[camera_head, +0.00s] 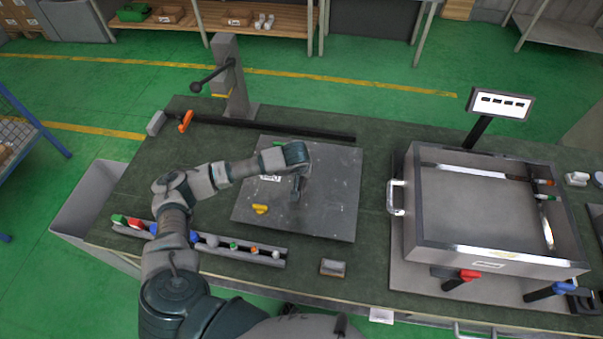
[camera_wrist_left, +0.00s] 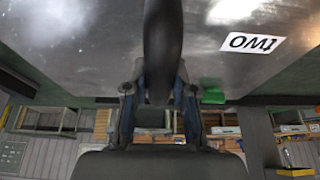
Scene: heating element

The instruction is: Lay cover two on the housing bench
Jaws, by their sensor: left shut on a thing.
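Cover two is a flat grey metal plate (camera_head: 335,190) near the middle of the green-topped bench (camera_head: 375,145). Its white label reads TWO, upside down, in the left wrist view (camera_wrist_left: 252,42). In the head view the plate seems to lie on the bench or just above it; I cannot tell which. My left gripper (camera_head: 297,193) reaches over the plate and points down. In the left wrist view the left gripper (camera_wrist_left: 160,95) is shut on a dark upright grip at the plate. My forearm hides part of the plate's left side. My right gripper is not in view.
A metal box frame (camera_head: 425,235) with clamps stands at the right, a small display (camera_head: 500,103) behind it. A rail of coloured parts (camera_head: 265,256) lies at the front left. A grey post (camera_head: 231,75) and black bar (camera_head: 290,127) stand along the back. A yellow piece (camera_head: 260,209) sits on the plate.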

